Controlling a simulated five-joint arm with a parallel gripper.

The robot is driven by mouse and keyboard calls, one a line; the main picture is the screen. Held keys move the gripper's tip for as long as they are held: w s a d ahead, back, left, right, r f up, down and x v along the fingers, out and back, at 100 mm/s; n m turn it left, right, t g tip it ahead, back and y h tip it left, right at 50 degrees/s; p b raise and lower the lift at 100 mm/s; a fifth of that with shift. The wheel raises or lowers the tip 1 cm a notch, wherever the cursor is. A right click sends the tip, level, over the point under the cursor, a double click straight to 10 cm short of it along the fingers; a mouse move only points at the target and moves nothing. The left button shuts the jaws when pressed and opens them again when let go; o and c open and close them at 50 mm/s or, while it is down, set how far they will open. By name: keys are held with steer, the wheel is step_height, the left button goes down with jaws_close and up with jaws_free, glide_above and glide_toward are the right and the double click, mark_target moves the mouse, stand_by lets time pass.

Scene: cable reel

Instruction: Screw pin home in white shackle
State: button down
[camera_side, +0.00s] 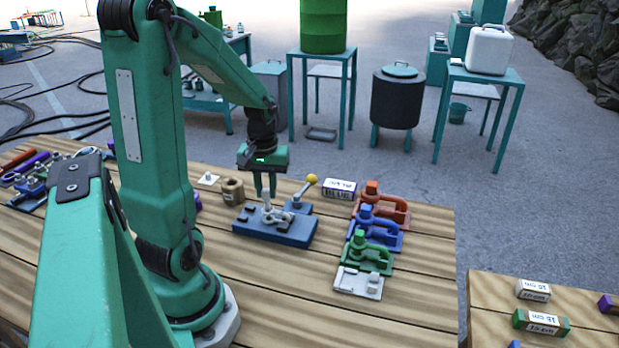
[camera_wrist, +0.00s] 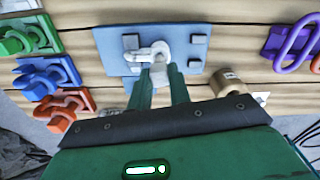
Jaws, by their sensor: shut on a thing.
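The white shackle (camera_side: 274,215) sits on the blue fixture block (camera_side: 290,238), in the middle of the wooden table. It also shows in the wrist view (camera_wrist: 153,51), on the blue plate. My gripper (camera_side: 265,196) points straight down over the shackle, and in the wrist view its two green fingers (camera_wrist: 161,76) reach to the shackle's near end. The fingers are shut on a pale grey-white piece between them, which looks like the pin's head (camera_wrist: 159,73). The pin's shaft is hidden, so I cannot tell how deep it sits.
A lever with a yellow ball (camera_side: 311,179) rises at the fixture's back right. Red (camera_side: 381,208), blue (camera_side: 375,233) and green (camera_side: 367,253) shackles stand on the right, behind an empty white base (camera_side: 358,283). A brown cylinder (camera_side: 233,190) stands left of the fixture.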

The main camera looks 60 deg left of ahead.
steer(key=shift+f, duration=1.05)
stand_by(1.1)
steer(key=c, duration=2)
jaws_free()
jaws_close()
steer(key=shift+m, duration=0.5)
